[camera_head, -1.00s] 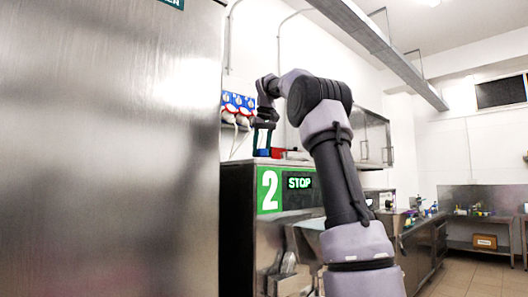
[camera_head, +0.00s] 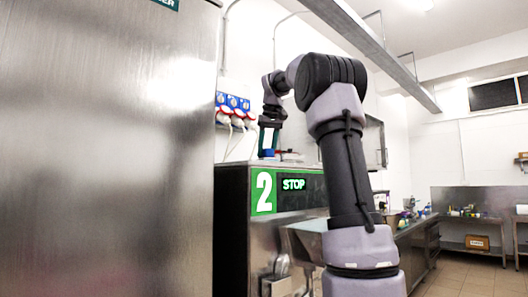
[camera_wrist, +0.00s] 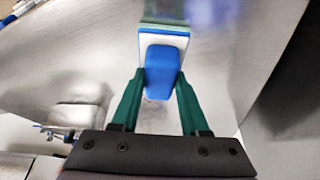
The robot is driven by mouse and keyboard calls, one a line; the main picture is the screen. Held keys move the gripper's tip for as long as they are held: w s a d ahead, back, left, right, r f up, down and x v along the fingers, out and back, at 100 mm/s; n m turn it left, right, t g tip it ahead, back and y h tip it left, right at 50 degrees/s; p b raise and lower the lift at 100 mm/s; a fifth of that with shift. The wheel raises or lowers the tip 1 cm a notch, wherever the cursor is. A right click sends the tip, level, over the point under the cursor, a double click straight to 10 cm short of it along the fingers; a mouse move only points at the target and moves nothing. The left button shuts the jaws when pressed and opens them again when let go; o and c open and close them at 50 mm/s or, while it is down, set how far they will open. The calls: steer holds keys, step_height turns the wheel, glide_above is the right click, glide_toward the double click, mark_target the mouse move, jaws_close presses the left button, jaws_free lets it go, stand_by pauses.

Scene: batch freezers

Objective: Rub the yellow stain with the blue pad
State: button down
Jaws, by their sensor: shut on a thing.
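The blue pad (camera_wrist: 161,72) is between the dark green fingers of my gripper (camera_wrist: 160,78) in the wrist view. The gripper is shut on it. A white layer with a greenish edge shows behind the pad. In the head view my gripper (camera_head: 268,140) points down above the top of the machine marked 2, with a white patch showing between its fingers. I cannot make out a yellow stain in either view.
The machine marked 2 (camera_head: 235,190) has a STOP display on its front. A large steel cabinet (camera_head: 105,150) fills the left. Blue sockets with plugs and cables (camera_head: 233,108) are on the wall behind the gripper. Brushed metal (camera_wrist: 90,50) surrounds the pad in the wrist view.

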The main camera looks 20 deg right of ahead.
mark_target(269, 149)
steer(key=shift+s+d+f, duration=0.1)
steer(key=shift+s+d, duration=0.15)
steer(key=shift+s, duration=0.45)
steer(key=shift+s+d+f, duration=0.1)
steer(key=shift+s+d, duration=0.15)
steer(key=shift+s, duration=0.45)
steer(key=shift+s+a+r, duration=0.15)
steer(key=shift+s+a, duration=0.1)
steer(key=shift+a, duration=0.55)
steer(key=shift+w+a+r, duration=0.1)
steer(key=shift+w+a, duration=0.2)
steer(key=shift+w, duration=0.5)
steer(key=shift+w+a+r, duration=0.1)
steer(key=shift+w+a, duration=0.2)
steer(key=shift+w, duration=0.5)
steer(key=shift+w+a+f, duration=0.1)
steer(key=shift+w+a, duration=0.2)
steer(key=shift+w, duration=0.55)
steer(key=shift+w+a+f, duration=0.1)
steer(key=shift+w+a, duration=0.25)
steer(key=shift+w, duration=0.5)
steer(key=shift+w+a+f, duration=0.1)
steer(key=shift+w+a, duration=0.2)
steer(key=shift+w, duration=0.55)
step_height(269, 149, up, 6)
